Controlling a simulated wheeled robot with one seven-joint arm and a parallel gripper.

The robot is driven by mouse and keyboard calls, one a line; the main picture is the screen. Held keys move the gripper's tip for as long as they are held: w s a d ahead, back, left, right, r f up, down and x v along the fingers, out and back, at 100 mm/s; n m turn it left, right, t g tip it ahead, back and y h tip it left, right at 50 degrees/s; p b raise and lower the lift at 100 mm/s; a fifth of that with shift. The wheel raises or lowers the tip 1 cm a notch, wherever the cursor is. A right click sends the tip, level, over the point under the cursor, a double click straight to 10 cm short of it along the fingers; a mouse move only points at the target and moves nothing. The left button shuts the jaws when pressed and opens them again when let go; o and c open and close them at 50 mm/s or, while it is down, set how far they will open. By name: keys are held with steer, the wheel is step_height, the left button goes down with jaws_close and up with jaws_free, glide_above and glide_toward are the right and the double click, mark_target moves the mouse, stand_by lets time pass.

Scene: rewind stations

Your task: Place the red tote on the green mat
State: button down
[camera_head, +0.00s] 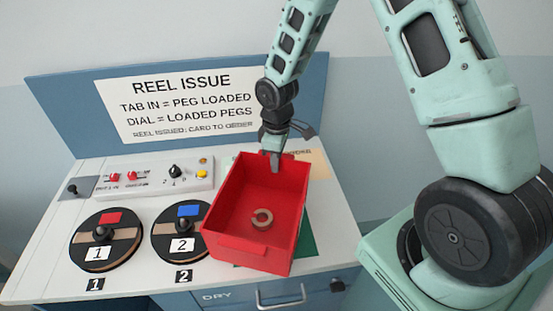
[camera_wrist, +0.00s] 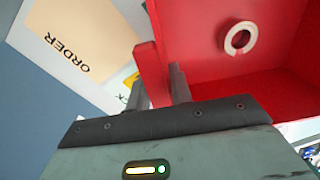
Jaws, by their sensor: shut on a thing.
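The red tote (camera_head: 255,247) is an open box above the right part of the counter, tilted towards the head camera. A tan ring (camera_head: 262,218) lies inside on its floor; the ring also shows in the wrist view (camera_wrist: 240,38). My gripper (camera_head: 273,158) is shut on the tote's far wall, and the wrist view shows the fingers (camera_wrist: 160,88) on either side of the red wall (camera_wrist: 149,65). The green mat (camera_head: 308,238) lies under the tote, with only its right and lower edges showing. I cannot tell whether the tote touches the mat.
Two round dials, numbered 1 (camera_head: 106,240) and 2 (camera_head: 180,234), stand left of the tote. A white control box (camera_head: 155,178) with knobs is behind them. A tan order card (camera_wrist: 85,35) lies beyond the tote. A drawer handle (camera_head: 281,297) is on the counter front.

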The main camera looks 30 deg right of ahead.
steer(key=shift+f+b, duration=0.3)
steer(key=shift+f, duration=0.15)
steer(key=c, duration=1.2)
jaws_free()
steer(key=shift+o, duration=0.2)
step_height(320, 180, up, 17)
steer(key=b, duration=0.2)
steer(key=s+a, duration=0.9)
steer(key=a, duration=0.1)
steer(key=s+a, duration=0.3)
steer(key=s, duration=0.5)
steer(key=s+a+m, duration=0.1)
steer(key=s+a, duration=0.1)
steer(key=s, duration=0.6)
steer(key=shift+s+a+f, duration=0.15)
steer(key=shift+a+f, duration=0.2)
steer(key=shift+a, duration=0.05)
